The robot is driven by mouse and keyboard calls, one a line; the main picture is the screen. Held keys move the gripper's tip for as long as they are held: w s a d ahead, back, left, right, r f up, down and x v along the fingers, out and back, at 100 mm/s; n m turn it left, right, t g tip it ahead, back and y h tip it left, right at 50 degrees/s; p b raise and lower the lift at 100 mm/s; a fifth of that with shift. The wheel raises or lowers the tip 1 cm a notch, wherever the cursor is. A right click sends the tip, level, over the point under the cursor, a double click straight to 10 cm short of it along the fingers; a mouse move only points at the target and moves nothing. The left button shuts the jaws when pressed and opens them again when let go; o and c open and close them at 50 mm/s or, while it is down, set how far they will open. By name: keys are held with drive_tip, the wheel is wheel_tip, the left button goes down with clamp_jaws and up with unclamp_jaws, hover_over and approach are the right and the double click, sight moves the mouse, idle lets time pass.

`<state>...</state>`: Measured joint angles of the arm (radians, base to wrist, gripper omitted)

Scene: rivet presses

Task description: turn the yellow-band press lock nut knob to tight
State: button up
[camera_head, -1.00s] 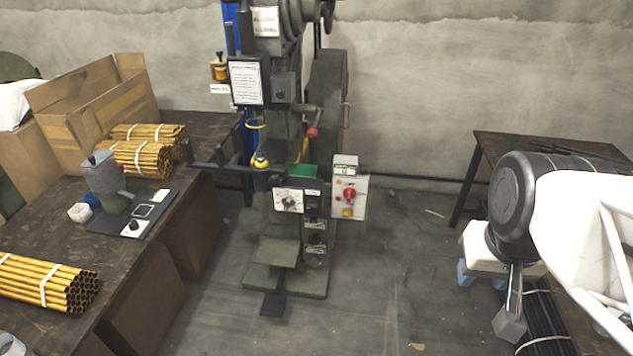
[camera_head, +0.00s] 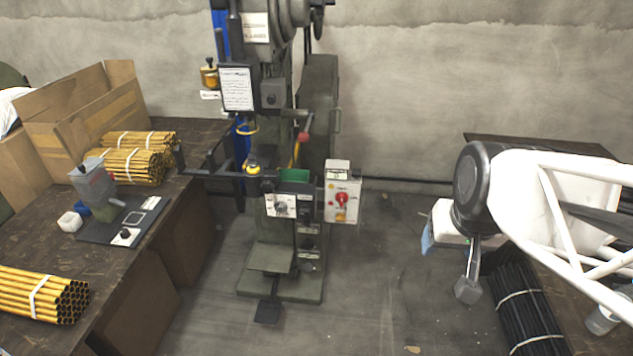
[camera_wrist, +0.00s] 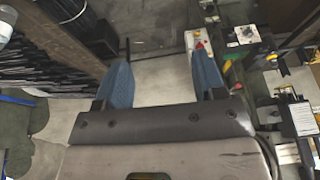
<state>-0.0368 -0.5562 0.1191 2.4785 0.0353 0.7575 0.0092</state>
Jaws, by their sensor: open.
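The press (camera_head: 287,240) stands on the floor at the middle of the head view. A yellow band (camera_head: 252,168) shows at its left side arm. A white dial plate with a dark knob (camera_head: 280,206) is on its front; I cannot tell whether this is the lock nut knob or how tight it is. In the wrist view the plate also shows at the upper right (camera_wrist: 243,35). My gripper (camera_wrist: 163,78) is open, with two blue fingers apart and only floor visible between them. It is well away from the press.
A control box with a red switch (camera_head: 342,192) is on the press's right side. The left table (camera_head: 165,215) holds yellow tube bundles (camera_head: 45,293) and a cardboard box (camera_head: 85,110). Black rods (camera_head: 525,310) lie at right. Floor before the press is clear.

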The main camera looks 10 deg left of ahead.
drive_tip(key=w+a+f+t+y, duration=0.15)
drive_tip(key=w+a+f, duration=0.35)
drive_tip(key=w, duration=0.5)
drive_tip(key=w+a+f+t, duration=0.35)
drive_tip(key=w+a, duration=0.35)
drive_tip(key=w, duration=0.3)
drive_tip(key=w+a+f+t, duration=0.2)
drive_tip(key=w+a+f, duration=0.3)
drive_tip(key=w, duration=0.5)
drive_tip(key=t+h, duration=0.2)
drive_tip(key=t, duration=0.5)
approach(304, 213)
drive_tip(key=shift+w+r, duration=0.1)
drive_tip(key=shift+w, duration=1)
drive_tip(key=shift+w, duration=0.1)
drive_tip(key=shift+w, duration=3.8)
drive_tip(key=shift+m, duration=0.3)
drive_tip(key=c, duration=0.9)
